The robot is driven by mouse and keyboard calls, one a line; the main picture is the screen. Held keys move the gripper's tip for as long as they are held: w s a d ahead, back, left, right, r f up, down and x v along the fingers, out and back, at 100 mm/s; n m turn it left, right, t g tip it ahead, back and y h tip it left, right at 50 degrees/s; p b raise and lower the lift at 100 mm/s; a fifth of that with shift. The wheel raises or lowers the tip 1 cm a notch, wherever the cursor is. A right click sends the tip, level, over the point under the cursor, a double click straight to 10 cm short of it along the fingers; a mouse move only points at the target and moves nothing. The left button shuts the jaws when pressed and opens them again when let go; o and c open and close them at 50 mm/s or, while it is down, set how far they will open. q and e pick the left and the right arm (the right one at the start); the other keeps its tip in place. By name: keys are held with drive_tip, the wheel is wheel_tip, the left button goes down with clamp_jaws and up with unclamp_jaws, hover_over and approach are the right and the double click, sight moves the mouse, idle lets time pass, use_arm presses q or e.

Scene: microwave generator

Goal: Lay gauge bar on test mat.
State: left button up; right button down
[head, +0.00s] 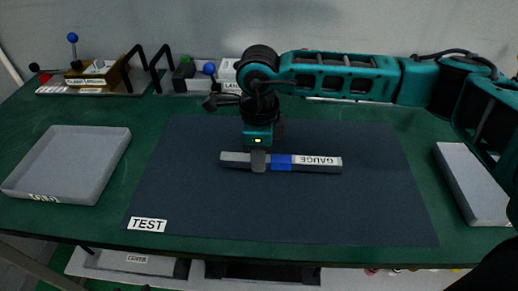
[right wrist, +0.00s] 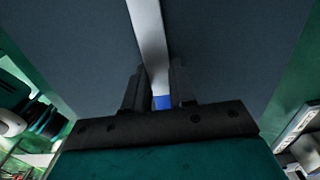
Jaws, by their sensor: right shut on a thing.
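The gauge bar (head: 315,164) is a long grey bar with a blue band and a white GAUGE label. It lies left to right across the picture over the middle of the dark test mat (head: 330,215), which carries a white TEST label. My right gripper (head: 258,160) points down and is shut on the bar left of the blue band. In the right wrist view the bar (right wrist: 148,35) runs between the two fingers (right wrist: 157,88). I cannot tell whether the bar touches the mat or hangs just above it. My left gripper is not in view.
A grey tray (head: 75,150) stands on the green bench at left, and a pale grey block or tray (head: 470,180) at right. Labelled fixtures with blue-knobbed levers (head: 100,75) line the back edge. The mat around the bar is clear.

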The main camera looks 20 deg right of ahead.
drive_tip(key=shift+f+b, duration=0.35)
drive_tip(key=shift+f, duration=0.05)
idle(0.4)
drive_tip(key=c, duration=0.8)
unclamp_jaws()
drive_tip(key=shift+c, duration=0.2)
drive_tip(key=shift+r, duration=0.1)
wheel_tip(320, 180, up, 13)
